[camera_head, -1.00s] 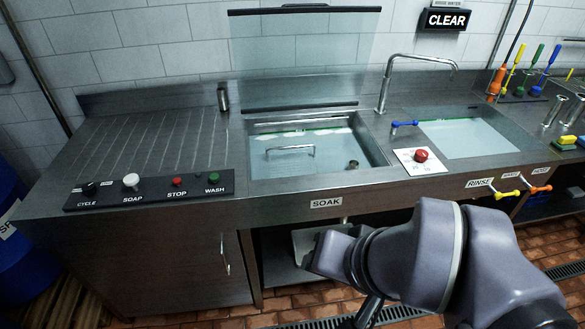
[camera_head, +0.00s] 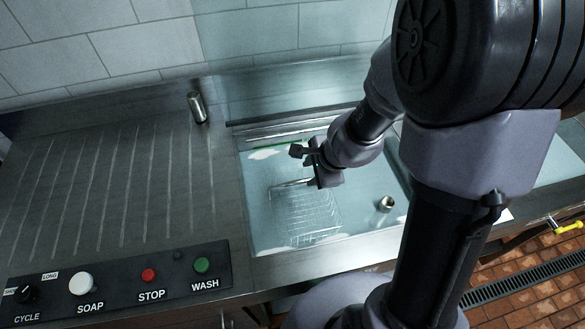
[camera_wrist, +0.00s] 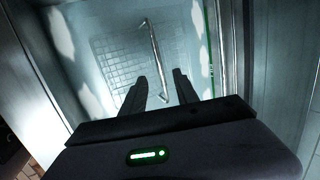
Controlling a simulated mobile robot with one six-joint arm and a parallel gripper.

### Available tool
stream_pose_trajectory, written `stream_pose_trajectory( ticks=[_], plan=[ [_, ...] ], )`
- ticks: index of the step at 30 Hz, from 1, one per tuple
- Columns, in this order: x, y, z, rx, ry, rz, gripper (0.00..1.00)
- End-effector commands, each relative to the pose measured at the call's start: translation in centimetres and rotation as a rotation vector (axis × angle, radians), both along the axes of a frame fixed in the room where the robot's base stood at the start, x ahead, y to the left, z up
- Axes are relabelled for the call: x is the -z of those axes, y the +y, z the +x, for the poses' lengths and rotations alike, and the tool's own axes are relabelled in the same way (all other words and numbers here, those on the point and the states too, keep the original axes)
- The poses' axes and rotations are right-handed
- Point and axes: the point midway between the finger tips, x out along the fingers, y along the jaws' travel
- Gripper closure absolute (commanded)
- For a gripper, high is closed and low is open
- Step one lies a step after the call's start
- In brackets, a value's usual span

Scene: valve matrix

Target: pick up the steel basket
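The steel basket (camera_head: 305,218) is a wire mesh basket lying in the water of the soak sink (camera_head: 262,243), with its bar handle (camera_head: 291,183) upright above it. In the wrist view the basket's mesh (camera_wrist: 113,62) and handle (camera_wrist: 154,55) show ahead of my fingers. My gripper (camera_head: 306,164) is over the sink beside the handle. Its two fingers (camera_wrist: 160,84) are apart in the wrist view, with the handle's near end appearing between them. I cannot tell whether they are level with the bar. Nothing is gripped.
A control panel (camera_head: 120,283) with a dial and SOAP, STOP and WASH buttons lies at the front left. A small steel cylinder (camera_head: 197,107) stands behind on the ribbed drainboard (camera_head: 110,180). A round metal fitting (camera_head: 386,204) is in the sink's right side. My arm hides much of the right.

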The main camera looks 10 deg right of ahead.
Motion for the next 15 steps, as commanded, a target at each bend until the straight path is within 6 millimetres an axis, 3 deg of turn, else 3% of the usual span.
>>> stream_pose_trajectory(
  ticks=[1, 6, 15],
  plan=[
    [2.6, 0.3, 0.5, -0.004, 0.003, 0.0, 0.64],
    [7.0, 1.1, 2.6, -0.004, 0.002, 0.001, 0.64],
    [10.9, 1.4, 4.6, -0.004, 0.001, 0.001, 0.64]
  ],
)
